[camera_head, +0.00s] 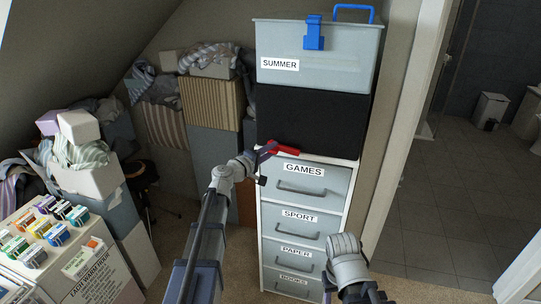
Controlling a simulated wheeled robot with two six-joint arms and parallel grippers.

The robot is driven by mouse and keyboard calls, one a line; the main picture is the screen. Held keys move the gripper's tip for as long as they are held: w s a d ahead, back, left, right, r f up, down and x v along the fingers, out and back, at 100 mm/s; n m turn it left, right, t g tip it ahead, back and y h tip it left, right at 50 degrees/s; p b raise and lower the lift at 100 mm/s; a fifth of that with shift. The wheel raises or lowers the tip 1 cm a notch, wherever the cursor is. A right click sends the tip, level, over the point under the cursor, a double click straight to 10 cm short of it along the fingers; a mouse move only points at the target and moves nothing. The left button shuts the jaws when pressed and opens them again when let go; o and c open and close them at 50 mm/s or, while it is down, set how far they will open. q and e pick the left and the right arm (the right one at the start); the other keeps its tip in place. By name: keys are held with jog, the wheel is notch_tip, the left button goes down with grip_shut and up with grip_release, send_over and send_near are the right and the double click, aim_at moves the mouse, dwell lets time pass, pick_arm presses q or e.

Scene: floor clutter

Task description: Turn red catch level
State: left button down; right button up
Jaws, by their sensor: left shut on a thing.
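The red catch (287,151) is a short bar at the lower edge of a black front (312,122), just above the GAMES drawer. Its visible right part lies close to level, with a slight tilt. My left gripper (266,154) is shut at the catch's left end, and its jaws hide that end. My right arm comes in at the bottom, in front of the lower drawers; its gripper cannot be made out.
A grey SUMMER box (318,62) with a blue clasp stands on top. Below are GAMES (303,190), SPORT, PAPER and BOOKS drawers. Clothes-filled boxes (88,178) crowd the left. A doorway opens right onto tiled floor (440,215).

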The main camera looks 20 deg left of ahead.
pick_arm(q)
jog(key=shift+n+t+h+b, duration=0.3)
jog(key=shift+n+b, duration=0.1)
jog(key=shift+n, duration=0.3)
jog(key=c, duration=0.8)
grip_release()
jog(key=shift+c, duration=0.2)
jog(key=shift+s, duration=0.1)
jog(key=v, duration=0.7)
jog(key=shift+s, duration=0.3)
jog(key=shift+a, duration=0.15)
